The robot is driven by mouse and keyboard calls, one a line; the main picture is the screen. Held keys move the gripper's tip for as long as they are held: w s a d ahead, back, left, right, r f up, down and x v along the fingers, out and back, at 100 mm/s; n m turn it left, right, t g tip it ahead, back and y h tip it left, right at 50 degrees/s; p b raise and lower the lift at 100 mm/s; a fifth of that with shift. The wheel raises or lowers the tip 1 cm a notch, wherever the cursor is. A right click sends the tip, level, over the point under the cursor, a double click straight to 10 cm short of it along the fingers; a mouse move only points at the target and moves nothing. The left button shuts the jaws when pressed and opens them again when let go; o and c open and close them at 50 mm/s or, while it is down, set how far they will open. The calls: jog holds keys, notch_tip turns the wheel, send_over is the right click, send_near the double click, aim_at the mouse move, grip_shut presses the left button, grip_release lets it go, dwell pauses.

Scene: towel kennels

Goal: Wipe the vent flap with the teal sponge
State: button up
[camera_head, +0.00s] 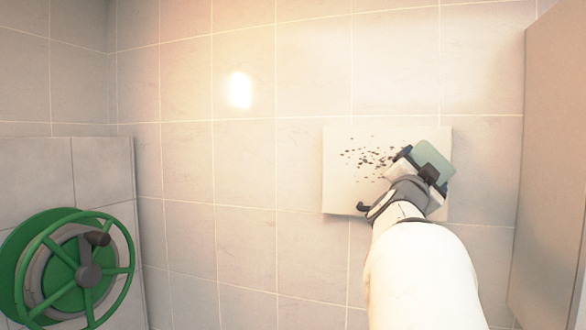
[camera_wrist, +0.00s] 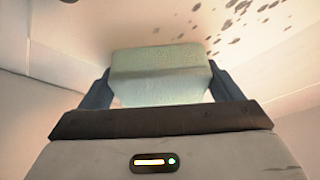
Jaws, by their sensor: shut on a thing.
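The vent flap (camera_head: 340,185) is a pale square panel on the tiled wall, right of centre in the head view. Dark specks (camera_head: 370,157) are scattered over its middle and upper left; they also show at the upper right of the wrist view (camera_wrist: 250,18). My gripper (camera_head: 420,165) is in front of the flap's right part and shut on the teal sponge (camera_head: 434,158). In the wrist view the sponge (camera_wrist: 160,76) sits between the two dark fingers, close to the flap. I cannot tell whether it touches. My arm and gripper hide the flap's lower right.
A green handwheel (camera_head: 75,265) is on a tiled block at the lower left. A beige panel (camera_head: 555,150) stands at the right edge, not far from my arm. The tiled wall (camera_head: 245,170) left of the flap is clear.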

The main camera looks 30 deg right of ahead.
aim_at(354, 158)
jog(key=shift+w+a+p, duration=0.5)
jog(key=shift+w+a, duration=0.45)
jog(key=shift+w, duration=0.15)
